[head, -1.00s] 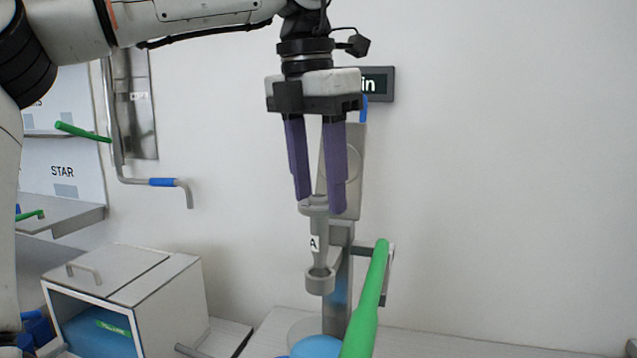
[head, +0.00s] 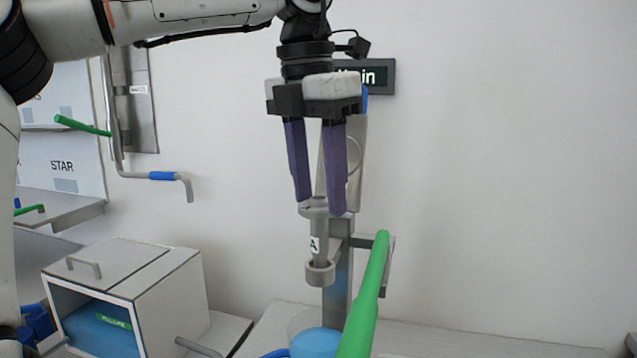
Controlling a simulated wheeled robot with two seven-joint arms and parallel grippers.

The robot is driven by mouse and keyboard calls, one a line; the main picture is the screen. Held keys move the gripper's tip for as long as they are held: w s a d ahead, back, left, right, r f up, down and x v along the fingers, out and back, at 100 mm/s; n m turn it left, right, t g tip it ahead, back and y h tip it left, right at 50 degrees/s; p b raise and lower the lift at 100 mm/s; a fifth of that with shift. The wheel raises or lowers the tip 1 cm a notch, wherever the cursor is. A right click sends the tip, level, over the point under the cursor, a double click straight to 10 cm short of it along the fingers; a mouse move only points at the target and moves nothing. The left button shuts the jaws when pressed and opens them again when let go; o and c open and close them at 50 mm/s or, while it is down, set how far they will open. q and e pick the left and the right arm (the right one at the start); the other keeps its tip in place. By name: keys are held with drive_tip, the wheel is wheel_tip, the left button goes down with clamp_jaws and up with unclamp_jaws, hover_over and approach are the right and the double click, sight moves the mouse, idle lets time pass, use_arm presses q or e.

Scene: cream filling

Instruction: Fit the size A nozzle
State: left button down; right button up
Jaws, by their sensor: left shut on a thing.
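The grey size A nozzle (head: 319,243), with an "A" label on its stem, hangs upright between the purple fingers of my left gripper (head: 319,206). The gripper is shut on its upper rim. The nozzle's lower ring shows in front of the grey metal post of a machine (head: 342,165); I cannot tell whether they touch. My right gripper is not in view.
A long green handle (head: 366,300) rises just right of the nozzle. A clear vessel with blue content (head: 315,343) stands below. A white open-front box (head: 165,300) is at lower left. Wall shelves (head: 62,208) are at far left.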

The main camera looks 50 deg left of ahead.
use_arm(q)
drive_tip(key=shift+f+b, duration=0.65)
drive_tip(key=shift+f, duration=0.8)
drive_tip(key=shift+f+b, duration=0.85)
drive_tip(key=shift+f, duration=0.45)
drive_tip(key=shift+f+b, duration=0.65)
drive_tip(key=shift+f, duration=0.35)
drive_tip(key=c, duration=0.9)
unclamp_jaws()
